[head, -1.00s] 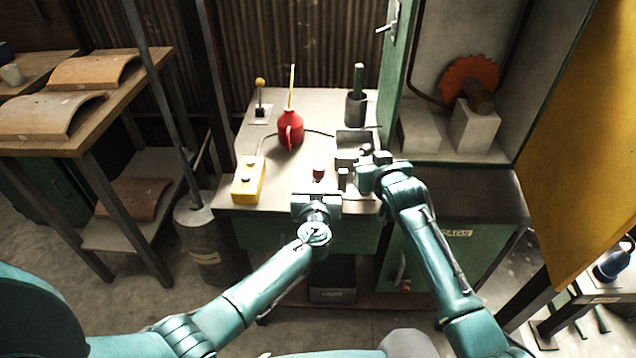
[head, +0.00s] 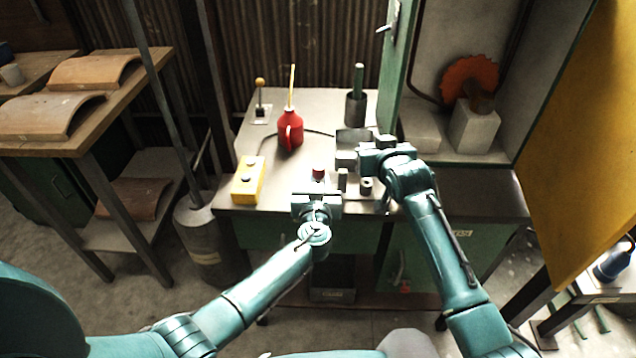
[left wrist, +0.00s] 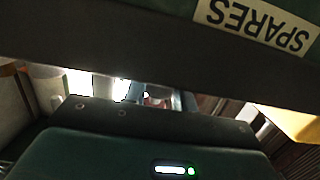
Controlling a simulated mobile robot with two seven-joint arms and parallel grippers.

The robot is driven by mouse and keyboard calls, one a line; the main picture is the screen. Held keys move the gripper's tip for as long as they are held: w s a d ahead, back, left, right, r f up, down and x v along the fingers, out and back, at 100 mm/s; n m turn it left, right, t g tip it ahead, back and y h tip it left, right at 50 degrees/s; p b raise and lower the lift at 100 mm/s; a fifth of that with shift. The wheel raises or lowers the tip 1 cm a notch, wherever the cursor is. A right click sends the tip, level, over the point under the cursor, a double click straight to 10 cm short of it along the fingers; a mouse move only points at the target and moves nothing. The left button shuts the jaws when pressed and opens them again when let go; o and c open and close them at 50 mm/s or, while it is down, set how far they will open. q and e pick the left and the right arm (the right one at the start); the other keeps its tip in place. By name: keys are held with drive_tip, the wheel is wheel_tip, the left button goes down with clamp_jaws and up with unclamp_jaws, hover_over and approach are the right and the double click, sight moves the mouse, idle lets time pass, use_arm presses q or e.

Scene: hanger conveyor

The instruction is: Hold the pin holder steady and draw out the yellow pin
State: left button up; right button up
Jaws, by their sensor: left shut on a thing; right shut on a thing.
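My left gripper (head: 317,200) is shut at the front edge of the workbench, right in front of a small piece with a red top (head: 318,173). Its jaws hide what they hold, and I cannot tell the pin holder's outline. To the right, a small grey round socket with a dark opening (head: 366,185) stands beside a grey upright post (head: 342,179). My right gripper (head: 373,158) is shut beyond this socket, near a grey block. What it holds is hidden by the gripper. No yellow pin can be made out. The left wrist view mostly shows dark green and black surfaces.
On the workbench (head: 225,193) stand a yellow button box (head: 247,180), a red oil can (head: 290,132), a yellow-knobbed lever (head: 260,98) and a dark cup with a green rod (head: 356,108). A grey open tray (head: 352,138) lies beyond the right gripper. A green post rises behind it.

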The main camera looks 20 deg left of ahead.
drive_tip(key=shift+r, duration=0.1)
use_arm(q)
drive_tip(key=o, duration=1.1)
drive_tip(key=shift+s, duration=0.1)
drive_tip(key=v, duration=1.1)
drive_tip(key=shift+s+d, duration=0.1)
drive_tip(key=shift+s, duration=0.3)
drive_tip(key=shift+s, duration=0.1)
use_arm(e)
drive_tip(key=shift+s, duration=0.1)
